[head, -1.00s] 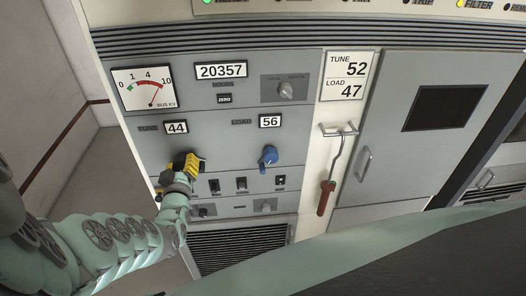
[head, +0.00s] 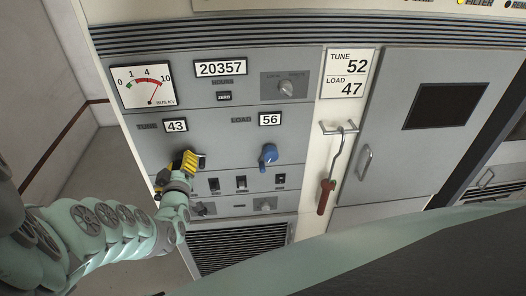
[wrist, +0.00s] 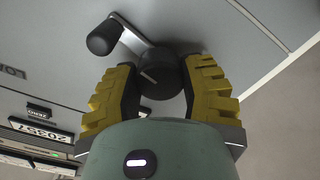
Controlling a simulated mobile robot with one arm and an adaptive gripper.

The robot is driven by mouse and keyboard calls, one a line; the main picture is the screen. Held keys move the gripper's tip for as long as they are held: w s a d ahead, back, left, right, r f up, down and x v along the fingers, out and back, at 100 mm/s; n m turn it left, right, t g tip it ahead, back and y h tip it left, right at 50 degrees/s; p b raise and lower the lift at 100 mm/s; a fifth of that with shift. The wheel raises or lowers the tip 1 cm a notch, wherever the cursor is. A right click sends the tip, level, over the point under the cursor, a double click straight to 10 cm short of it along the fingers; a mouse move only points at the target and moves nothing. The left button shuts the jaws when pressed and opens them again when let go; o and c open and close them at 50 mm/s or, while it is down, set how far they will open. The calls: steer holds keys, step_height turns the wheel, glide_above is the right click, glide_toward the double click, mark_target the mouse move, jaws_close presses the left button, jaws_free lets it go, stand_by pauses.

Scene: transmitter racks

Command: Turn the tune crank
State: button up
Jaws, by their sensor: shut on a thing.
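The tune crank (wrist: 159,80) is a dark round hub with a metal arm and a black handle knob (wrist: 104,37), seen in the wrist view. My gripper (wrist: 160,88) has yellow ribbed fingers closed on both sides of the hub. The knob lies outside the fingers, up and to the left. In the head view my gripper (head: 187,162) is at the panel below the tune counter (head: 176,125), which reads 43, and it hides the crank. A placard (head: 347,74) reads TUNE 52, LOAD 47.
A blue load crank (head: 268,156) sits right of my gripper under the load counter (head: 270,119), which reads 56. A red-handled hook (head: 327,197) hangs farther right.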

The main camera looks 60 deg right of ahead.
mark_target(180, 165)
steer(key=o, duration=1.2)
steer(key=shift+v, duration=3.15)
steer(key=shift+s+a, duration=0.3)
steer(key=shift+a, duration=0.2)
